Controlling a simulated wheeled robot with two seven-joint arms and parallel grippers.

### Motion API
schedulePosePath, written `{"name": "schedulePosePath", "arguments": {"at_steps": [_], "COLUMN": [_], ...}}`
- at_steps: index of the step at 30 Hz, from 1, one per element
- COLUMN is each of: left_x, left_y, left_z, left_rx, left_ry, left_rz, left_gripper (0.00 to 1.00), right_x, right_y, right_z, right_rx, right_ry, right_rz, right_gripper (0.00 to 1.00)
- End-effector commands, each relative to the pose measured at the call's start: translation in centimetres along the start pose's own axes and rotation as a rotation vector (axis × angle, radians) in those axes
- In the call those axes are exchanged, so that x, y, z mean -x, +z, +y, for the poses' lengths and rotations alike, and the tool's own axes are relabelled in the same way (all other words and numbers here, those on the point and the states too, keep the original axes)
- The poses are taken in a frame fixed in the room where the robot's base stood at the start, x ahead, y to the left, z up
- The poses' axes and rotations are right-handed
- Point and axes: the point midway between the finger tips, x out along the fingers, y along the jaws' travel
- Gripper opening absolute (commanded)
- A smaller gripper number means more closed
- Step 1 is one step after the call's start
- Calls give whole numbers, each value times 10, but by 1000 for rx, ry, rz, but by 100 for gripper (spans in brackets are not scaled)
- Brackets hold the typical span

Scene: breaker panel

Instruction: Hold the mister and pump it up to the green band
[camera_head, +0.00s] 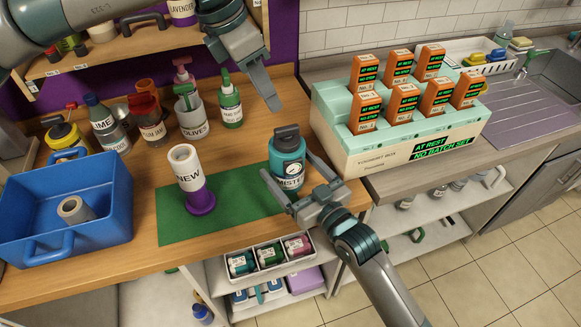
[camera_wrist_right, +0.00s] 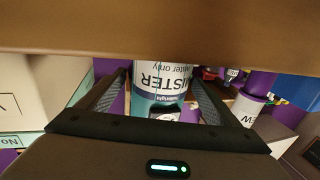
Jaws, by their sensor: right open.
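The mister (camera_head: 287,150) is a teal bottle with a dark cap, a white label and a small round gauge. It stands upright at the right end of the green mat; its gauge reading is too small to tell. My right gripper (camera_head: 293,172) is open, with its fingers on either side of the mister's lower body. In the right wrist view the mister's label (camera_wrist_right: 163,76) shows between the two fingers (camera_wrist_right: 158,84), with gaps beside it. My left gripper (camera_head: 264,92) hangs above and left of the mister, pointing down, apart from it; its finger opening is seen edge-on.
A blue crate (camera_head: 100,240) is further left, with several bottles behind. A shelf (camera_head: 130,48) is at back left.

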Motion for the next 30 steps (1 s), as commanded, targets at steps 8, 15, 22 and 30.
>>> {"name": "schedulePosePath", "arguments": {"at_steps": [8,15,22,30], "left_x": [0,0,0,0], "left_y": [0,0,0,0], "left_z": [0,0,0,0], "left_rx": [0,0,0,0], "left_ry": [0,0,0,0], "left_rz": [0,0,0,0], "left_gripper": [31,31,31,31], "right_x": [-1,-1,-1,-1], "right_y": [0,0,0,0], "right_z": [0,0,0,0], "right_rx": [0,0,0,0], "right_ry": [0,0,0,0], "right_rz": [0,0,0,0], "right_gripper": [85,35,36,36]}}
